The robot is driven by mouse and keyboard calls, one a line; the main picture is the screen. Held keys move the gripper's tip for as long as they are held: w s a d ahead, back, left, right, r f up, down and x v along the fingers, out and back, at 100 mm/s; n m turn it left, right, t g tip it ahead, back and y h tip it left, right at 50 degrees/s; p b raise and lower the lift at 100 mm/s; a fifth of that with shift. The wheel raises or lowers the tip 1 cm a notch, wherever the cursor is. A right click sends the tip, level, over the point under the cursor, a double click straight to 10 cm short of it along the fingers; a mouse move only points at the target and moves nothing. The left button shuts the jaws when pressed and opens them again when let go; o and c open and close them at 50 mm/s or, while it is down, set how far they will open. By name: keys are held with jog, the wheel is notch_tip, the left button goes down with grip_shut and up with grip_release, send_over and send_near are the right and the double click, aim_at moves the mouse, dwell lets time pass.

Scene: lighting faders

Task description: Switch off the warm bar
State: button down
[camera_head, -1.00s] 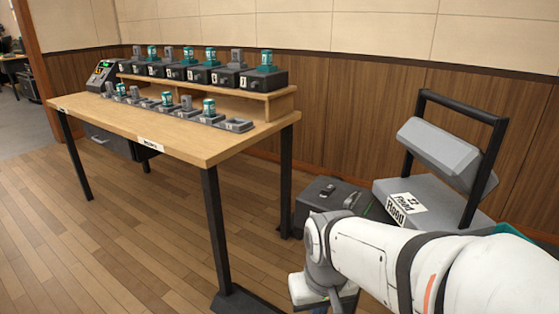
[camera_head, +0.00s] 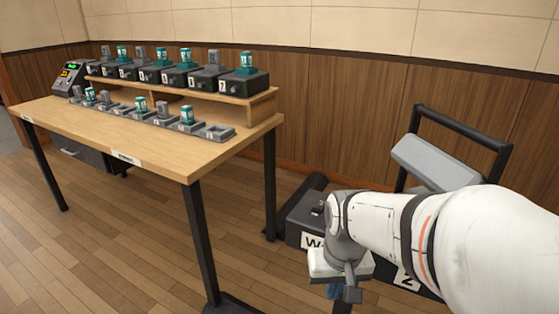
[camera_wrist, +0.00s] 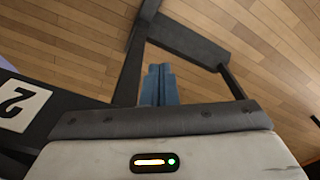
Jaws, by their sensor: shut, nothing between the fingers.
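A black box (camera_head: 297,222) sits on the floor right of the table, with a small switch-like part (camera_head: 318,209) on top. A grey bar-shaped head (camera_head: 435,165) hangs on a black frame behind my arm. My gripper (camera_head: 333,291) is low in front of the box, pointing down, mostly hidden by my wrist. In the wrist view its blue fingers (camera_wrist: 159,85) are together and empty, above the floor.
A wooden table (camera_head: 140,140) at the left carries a shelf with several dark numbered fader boxes (camera_head: 243,82) and a small lit console (camera_head: 74,74).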

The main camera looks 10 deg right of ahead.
jog(key=w+r+m+g+p, duration=0.1)
jog(key=w+r+m+p, duration=0.1)
jog(key=w+r+p, duration=0.45)
jog(key=w+r+m+p, duration=0.1)
jog(key=w+r+p, duration=0.2)
jog(key=r+p, duration=0.6)
notch_tip(320, 180, up, 8)
jog(key=m+g+p, duration=0.1)
jog(key=m+p, duration=0.2)
jog(key=p, duration=1.5)
send_over(316, 207)
jog(key=d, duration=0.1)
jog(key=shift+w+d+f+y+p, duration=0.15)
jog(key=shift+w+p, duration=0.1)
jog(key=shift+w, duration=0.2)
jog(key=shift+w+d+r+y+p, duration=0.1)
jog(key=shift+w+d+y+p, duration=0.1)
jog(key=shift+w, duration=0.2)
jog(key=shift+a+f, duration=0.1)
jog(key=f, duration=0.4)
jog(key=s+f+p, duration=0.1)
jog(key=f, duration=0.4)
jog(key=a+f+p, duration=0.1)
jog(key=f, duration=0.4)
jog(key=shift+s, duration=0.2)
jog(key=shift+r, duration=0.1)
jog(key=shift+a, duration=0.1)
